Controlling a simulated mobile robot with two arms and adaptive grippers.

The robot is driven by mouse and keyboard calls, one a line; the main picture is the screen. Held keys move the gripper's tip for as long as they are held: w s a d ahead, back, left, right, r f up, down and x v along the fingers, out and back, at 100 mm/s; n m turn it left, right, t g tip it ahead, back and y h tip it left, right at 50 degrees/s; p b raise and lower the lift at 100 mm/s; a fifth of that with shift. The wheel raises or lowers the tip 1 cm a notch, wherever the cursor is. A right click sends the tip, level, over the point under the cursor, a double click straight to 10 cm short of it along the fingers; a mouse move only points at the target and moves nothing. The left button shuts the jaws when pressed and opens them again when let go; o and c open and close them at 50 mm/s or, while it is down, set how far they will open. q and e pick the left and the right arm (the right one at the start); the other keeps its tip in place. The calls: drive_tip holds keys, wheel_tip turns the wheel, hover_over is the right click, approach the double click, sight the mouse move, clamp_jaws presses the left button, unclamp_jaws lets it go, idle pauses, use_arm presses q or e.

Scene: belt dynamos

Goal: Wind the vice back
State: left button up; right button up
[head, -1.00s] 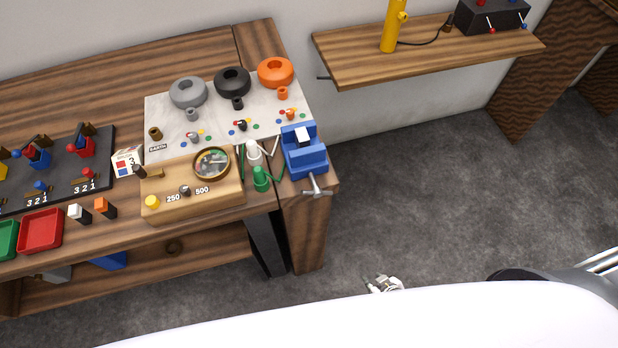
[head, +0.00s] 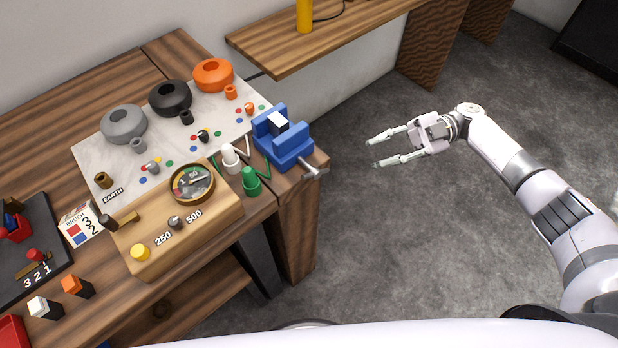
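The blue vice (head: 284,146) stands at the right end of the wooden workbench. A small block (head: 278,122) with a white top sits between its jaws. The vice's grey metal handle (head: 313,171) sticks out at its front right, over the bench edge. My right gripper (head: 374,153) is open and empty, to the right of the vice, over the grey floor. Its fingers point left toward the vice, with a clear gap to the handle. My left gripper does not show.
A wooden meter box (head: 175,235) and white and green posts (head: 251,183) stand left of the vice. A pale board (head: 85,160) with grey, black and orange rings lies behind. A wooden shelf (head: 340,40) is at the back. The floor right of the bench is free.

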drive_tip(key=p, duration=0.2)
approach(308, 174)
drive_tip(key=p+x, duration=0.4)
drive_tip(key=x, duration=0.5)
drive_tip(key=shift+s+a, duration=0.2)
drive_tip(key=shift+a, duration=0.05)
drive_tip(key=shift+s+a+f, duration=0.1)
drive_tip(key=shift+a+f, duration=0.05)
drive_tip(key=shift+a, duration=0.3)
drive_tip(key=shift+c, duration=0.6)
drive_tip(key=c, duration=0.5)
clamp_jaws()
